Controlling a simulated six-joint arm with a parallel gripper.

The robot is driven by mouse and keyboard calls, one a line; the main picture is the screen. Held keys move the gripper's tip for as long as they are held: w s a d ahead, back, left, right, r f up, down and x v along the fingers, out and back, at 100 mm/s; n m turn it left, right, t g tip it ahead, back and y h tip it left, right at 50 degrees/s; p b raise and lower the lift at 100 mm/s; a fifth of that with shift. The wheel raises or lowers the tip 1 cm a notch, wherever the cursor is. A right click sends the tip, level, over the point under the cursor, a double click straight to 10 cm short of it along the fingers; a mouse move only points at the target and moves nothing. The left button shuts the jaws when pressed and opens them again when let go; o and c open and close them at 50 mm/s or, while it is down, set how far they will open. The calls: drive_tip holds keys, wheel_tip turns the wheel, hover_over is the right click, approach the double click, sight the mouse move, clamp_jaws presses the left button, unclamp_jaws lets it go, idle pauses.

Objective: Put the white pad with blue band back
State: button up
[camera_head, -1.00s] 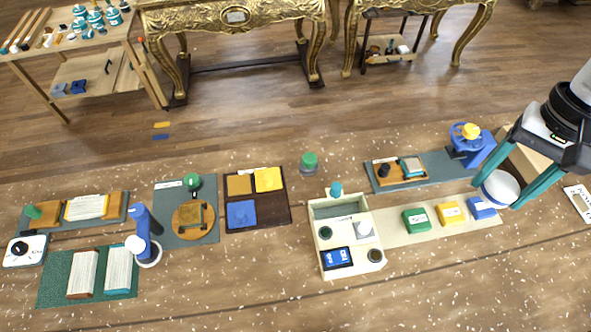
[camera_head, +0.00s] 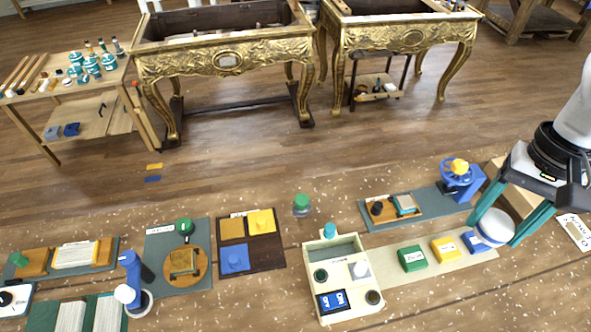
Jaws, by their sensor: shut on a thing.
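The white round pad (camera_head: 494,226) is at the right of the head view. My gripper (camera_head: 507,228) is shut on it, with one teal finger on each side. A blue edge shows at the pad's lower left, but I cannot tell whether this is its band or the blue block (camera_head: 470,242) behind it. The pad overlaps that block in the picture. I cannot tell whether the pad touches the surface below.
A yellow block (camera_head: 445,249) and a green block (camera_head: 412,258) stand in a row on a pale mat (camera_head: 392,274). A cream box (camera_head: 350,309) is to the left. A scale (camera_head: 575,228) lies at the right.

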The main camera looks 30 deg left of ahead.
drive_tip(key=w+a+f+n+t+h, duration=0.1)
drive_tip(key=w+a+f+n, duration=0.25)
drive_tip(key=n, duration=0.45)
drive_tip(key=w+a+f+n+h, duration=0.1)
drive_tip(key=w+a+f+n, duration=0.2)
drive_tip(key=f+n, duration=0.3)
drive_tip(key=n+t+y, duration=0.1)
drive_tip(key=n+t, duration=0.1)
drive_tip(key=n, duration=1.3)
hover_over(338, 209)
drive_tip(key=f, duration=1.4)
drive_tip(key=shift+s+a+f, duration=0.15)
drive_tip(key=shift+s+f, duration=0.1)
drive_tip(key=shift+f, duration=1.95)
drive_tip(key=o, duration=1.3)
drive_tip(key=shift+f, duration=0.1)
